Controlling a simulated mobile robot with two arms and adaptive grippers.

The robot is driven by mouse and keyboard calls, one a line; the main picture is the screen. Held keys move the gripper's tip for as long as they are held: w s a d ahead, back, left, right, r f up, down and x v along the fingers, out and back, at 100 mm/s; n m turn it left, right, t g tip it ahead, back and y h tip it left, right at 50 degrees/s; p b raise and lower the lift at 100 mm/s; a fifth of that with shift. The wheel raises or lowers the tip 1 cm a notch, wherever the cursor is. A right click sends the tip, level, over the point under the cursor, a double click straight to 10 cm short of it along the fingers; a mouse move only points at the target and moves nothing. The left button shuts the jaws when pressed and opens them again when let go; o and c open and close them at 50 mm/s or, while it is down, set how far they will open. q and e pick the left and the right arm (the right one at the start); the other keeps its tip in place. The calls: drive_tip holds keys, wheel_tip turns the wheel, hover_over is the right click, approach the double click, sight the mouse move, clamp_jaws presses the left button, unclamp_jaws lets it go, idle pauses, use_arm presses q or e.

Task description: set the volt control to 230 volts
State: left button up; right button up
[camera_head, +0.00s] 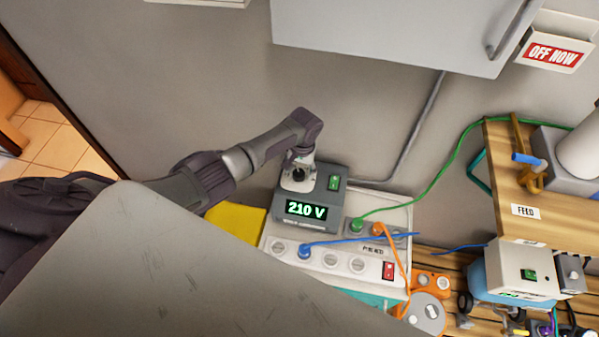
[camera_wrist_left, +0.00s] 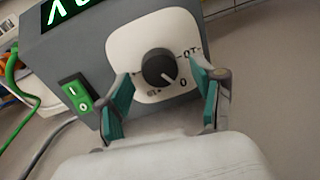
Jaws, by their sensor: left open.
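The volt control is a dark round knob (camera_wrist_left: 160,68) on a white plate on top of a grey box. It shows in the left wrist view with a pale pointer line toward the lower right. In the head view the left gripper (camera_head: 298,178) is above the box and hides most of the knob. My right gripper is not in view.
A green rocker switch (camera_head: 334,182) sits beside the knob plate. The grey box stands on a white socket panel (camera_head: 318,258) with blue, green and orange cables. A grey cabinet (camera_head: 400,30) hangs above, and a wooden shelf (camera_head: 515,190) stands at right.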

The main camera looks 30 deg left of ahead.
use_arm(q)
drive_tip(key=shift+f, duration=0.55)
drive_tip(key=c, duration=1.1)
drive_tip(key=shift+c, duration=0.2)
